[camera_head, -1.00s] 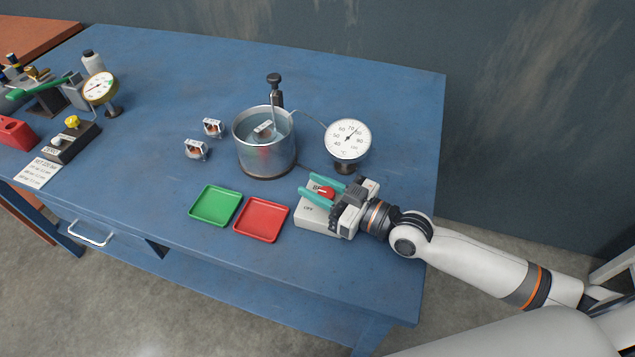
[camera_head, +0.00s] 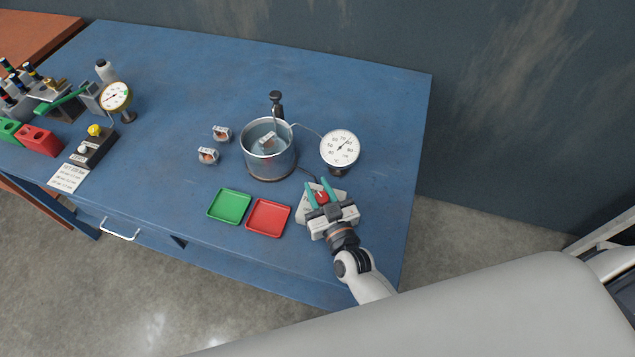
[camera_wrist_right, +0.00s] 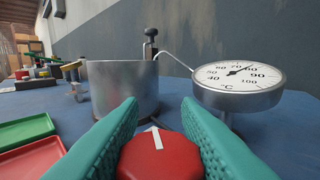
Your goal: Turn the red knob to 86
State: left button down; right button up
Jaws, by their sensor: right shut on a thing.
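The red knob (camera_head: 321,196) sits on a pale control box (camera_head: 307,217) on the blue bench. My right gripper (camera_head: 319,190) reaches over the box from the front, its teal fingers on either side of the knob. In the right wrist view the fingers are shut on the knob (camera_wrist_right: 160,156), whose white arrow points away from me and slightly left. The round dial gauge (camera_head: 340,149) stands behind the box. In the wrist view the gauge (camera_wrist_right: 238,78) has its needle between 70 and 80, nearer 80. The box's markings are mostly covered. My left gripper is out of view.
A metal pot (camera_head: 269,152) with a probe stands left of the gauge. A red tray (camera_head: 268,217) and a green tray (camera_head: 229,206) lie left of the box. Two small parts (camera_head: 208,155) sit left of the pot. The bench's right edge is close by.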

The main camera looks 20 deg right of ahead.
jog(key=shift+m+h, duration=0.5)
jog(key=shift+h, duration=0.1)
jog(key=shift+d, duration=0.1)
jog(key=o, duration=1)
jog(key=shift+c, duration=0.2)
jog(key=s+b, duration=0.1)
jog(key=s, duration=0.9)
jog(key=shift+s, duration=1)
